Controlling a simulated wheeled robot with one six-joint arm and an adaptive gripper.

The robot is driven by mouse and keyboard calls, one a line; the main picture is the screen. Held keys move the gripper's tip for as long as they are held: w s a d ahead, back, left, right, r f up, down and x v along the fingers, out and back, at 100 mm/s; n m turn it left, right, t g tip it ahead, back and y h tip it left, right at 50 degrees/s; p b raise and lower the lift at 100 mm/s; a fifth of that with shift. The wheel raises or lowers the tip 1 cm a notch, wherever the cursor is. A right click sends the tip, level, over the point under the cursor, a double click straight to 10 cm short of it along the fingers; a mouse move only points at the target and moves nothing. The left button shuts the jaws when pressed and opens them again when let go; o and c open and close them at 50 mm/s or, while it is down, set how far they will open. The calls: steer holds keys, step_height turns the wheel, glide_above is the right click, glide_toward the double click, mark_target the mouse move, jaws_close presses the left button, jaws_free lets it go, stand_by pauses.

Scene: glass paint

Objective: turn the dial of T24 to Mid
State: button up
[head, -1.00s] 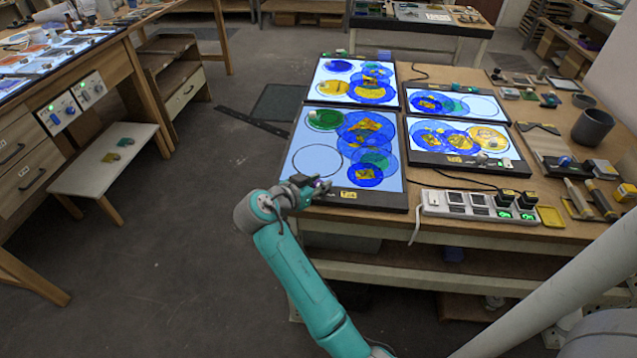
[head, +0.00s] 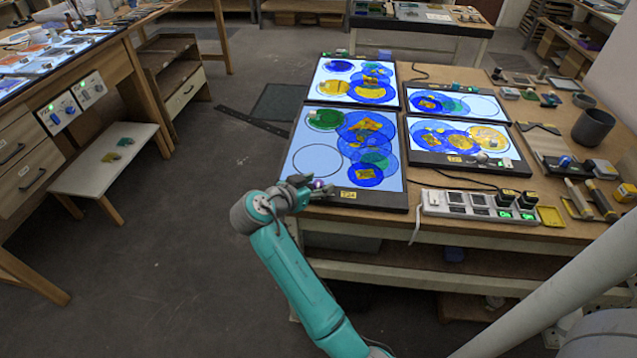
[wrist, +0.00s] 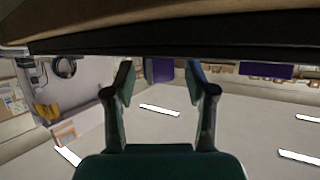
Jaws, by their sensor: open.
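T24 is a lit panel (head: 314,160) at the front left of the bench. It carries green, blue and yellow glass discs and an empty outlined circle. Its yellow label (head: 348,195) reads T24 on the dark front frame. My gripper (head: 311,187) is open at the front left corner of this frame, left of the label. A small pale purple spot, perhaps the dial (head: 318,184), shows at the fingertips. The dial's setting is not readable.
Other lit panels (head: 355,82) stand behind and to the right. A white power strip (head: 480,206) with black plugs lies right of T24. A grey cup (head: 592,128) and tools are farther right.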

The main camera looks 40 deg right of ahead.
steer(key=v, duration=1.1)
steer(key=shift+a+f, duration=0.1)
steer(key=s+a+f+n+t+y, duration=0.1)
steer(key=s+f+n+t+y, duration=0.1)
steer(key=s+f+n, duration=0.3)
steer(key=s+a+f+n+t+y, duration=0.1)
steer(key=f+n+t, duration=0.2)
steer(key=f, duration=0.4)
steer(key=s+a+f+n+t+y, duration=0.1)
steer(key=s+f+n+t+y, duration=0.1)
steer(key=s+f+n, duration=0.3)
steer(key=s+a+f+n+t+y, duration=0.25)
steer(key=s+a+f+y, duration=0.2)
steer(key=s, duration=0.55)
steer(key=s+a+r+t+y, duration=0.1)
steer(key=s+a+r+y, duration=0.1)
steer(key=s+r, duration=0.5)
steer(key=s+a+r+t+y, duration=0.1)
steer(key=s+a+r+t, duration=0.1)
steer(key=s+r, duration=0.5)
steer(key=s+a+n, duration=0.1)
steer(key=s, duration=0.2)
steer(key=shift+s+a+y, duration=0.2)
steer(key=shift+s+y, duration=0.1)
steer(key=shift+y, duration=0.05)
